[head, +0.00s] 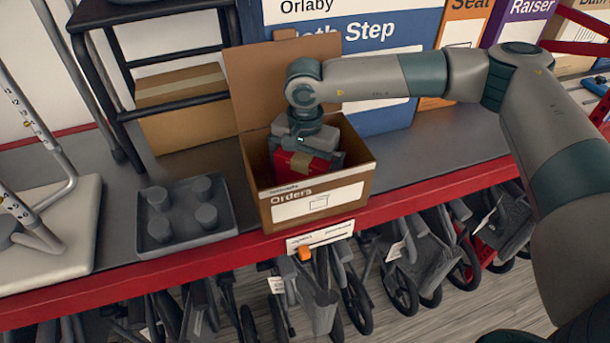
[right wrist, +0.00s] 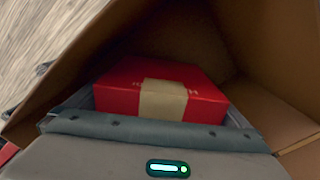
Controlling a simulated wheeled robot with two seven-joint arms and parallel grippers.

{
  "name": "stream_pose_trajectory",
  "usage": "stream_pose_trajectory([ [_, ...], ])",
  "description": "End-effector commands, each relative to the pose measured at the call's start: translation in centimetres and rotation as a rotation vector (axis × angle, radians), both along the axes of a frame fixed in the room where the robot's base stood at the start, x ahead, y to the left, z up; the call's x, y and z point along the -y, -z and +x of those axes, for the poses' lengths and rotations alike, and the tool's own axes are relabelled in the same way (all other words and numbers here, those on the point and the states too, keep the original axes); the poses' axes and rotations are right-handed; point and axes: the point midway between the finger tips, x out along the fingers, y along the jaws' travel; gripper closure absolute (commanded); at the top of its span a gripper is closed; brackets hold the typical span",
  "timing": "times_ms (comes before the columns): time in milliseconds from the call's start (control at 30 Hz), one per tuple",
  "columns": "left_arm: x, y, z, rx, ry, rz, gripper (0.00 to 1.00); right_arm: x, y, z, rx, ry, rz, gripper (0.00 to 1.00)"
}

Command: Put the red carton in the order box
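The order box (head: 340,198) is an open brown cardboard box marked "Orders", standing on the grey shelf with its back flap up. The red carton (head: 303,165), with a tan band, is inside the box. It also shows in the right wrist view (right wrist: 205,100) with cardboard walls around it. My right gripper (head: 307,160) reaches down into the box, its fingers close against both sides of the carton. The carton's underside is hidden, so I cannot tell whether it touches the box floor. My left gripper is not in view.
A grey tray with round pegs (head: 225,222) lies left of the box. A black step frame (head: 150,60) and a closed carton (head: 185,105) stand behind. Large printed boxes (head: 385,60) line the back.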

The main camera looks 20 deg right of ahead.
Motion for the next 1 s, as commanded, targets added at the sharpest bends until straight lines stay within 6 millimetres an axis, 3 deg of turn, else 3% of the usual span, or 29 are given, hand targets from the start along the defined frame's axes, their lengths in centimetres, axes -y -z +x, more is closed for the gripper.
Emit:
stream_pose_trajectory([
  [400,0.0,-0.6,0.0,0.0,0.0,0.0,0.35,0.0,-0.6,0.0,0.0,0.0,0.0,0.0],
  [467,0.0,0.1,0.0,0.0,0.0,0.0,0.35,0.0,-0.9,0.1,0.002,0.001,0.001,0.0],
  [1000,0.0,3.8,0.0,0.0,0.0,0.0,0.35,-0.1,-9.6,0.1,0.003,0.0,0.002,0.0],
])
